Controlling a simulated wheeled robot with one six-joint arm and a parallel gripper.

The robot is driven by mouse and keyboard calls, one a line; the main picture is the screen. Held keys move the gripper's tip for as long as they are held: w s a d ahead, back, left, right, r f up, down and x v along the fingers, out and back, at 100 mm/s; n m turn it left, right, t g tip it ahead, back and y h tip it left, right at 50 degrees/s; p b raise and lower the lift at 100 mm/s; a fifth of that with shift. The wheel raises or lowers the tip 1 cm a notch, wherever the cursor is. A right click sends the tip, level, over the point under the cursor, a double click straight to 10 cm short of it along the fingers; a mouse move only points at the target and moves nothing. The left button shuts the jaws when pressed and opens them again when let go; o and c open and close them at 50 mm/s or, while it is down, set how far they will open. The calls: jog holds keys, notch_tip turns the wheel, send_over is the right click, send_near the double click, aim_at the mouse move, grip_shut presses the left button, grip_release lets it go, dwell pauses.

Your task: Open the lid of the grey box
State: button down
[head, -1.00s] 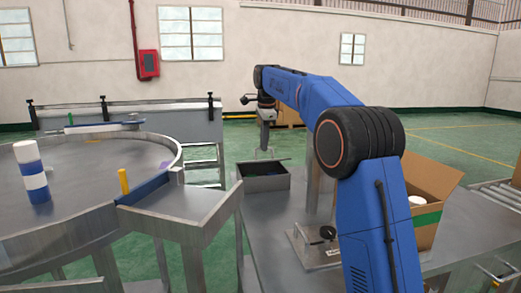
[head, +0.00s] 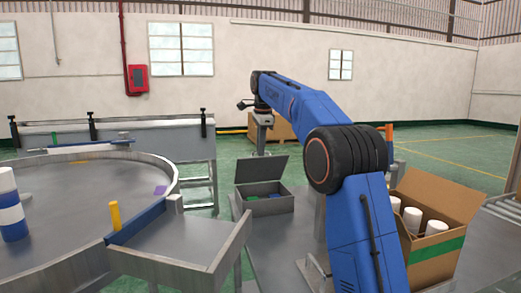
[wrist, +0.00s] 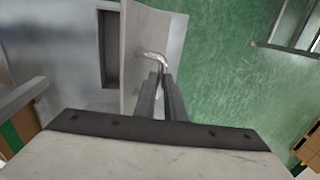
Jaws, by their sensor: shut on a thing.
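The grey box (head: 268,206) stands on the steel table in the middle of the head view. Its lid (head: 260,170) is raised and leans steeply upward at the back, so the box is open on the near side. Green and blue things (head: 264,197) show inside. My gripper (head: 261,150) is at the lid's upper edge. In the wrist view, my gripper (wrist: 160,72) is shut on the lid's curved metal handle (wrist: 152,56). The lid (wrist: 147,25) shows there as a light grey panel, with part of the box's dark interior (wrist: 109,48) beside it.
An open carton (head: 436,262) with white cylinders stands right of my arm. A round steel table (head: 80,215) with a blue-and-white can (head: 11,208) and a tray (head: 185,245) lie to the left.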

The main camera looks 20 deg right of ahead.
aim_at(261, 167)
jog(key=shift+w+f, duration=0.1)
jog(key=shift+f, duration=0.25)
jog(key=c, duration=1.8)
grip_release()
jog(key=shift+w+f, duration=0.15)
jog(key=r, duration=0.2)
jog(key=s+r, duration=0.1)
jog(key=r, duration=0.4)
jog(key=shift+s+r, duration=0.35)
jog(key=shift+r, duration=0.05)
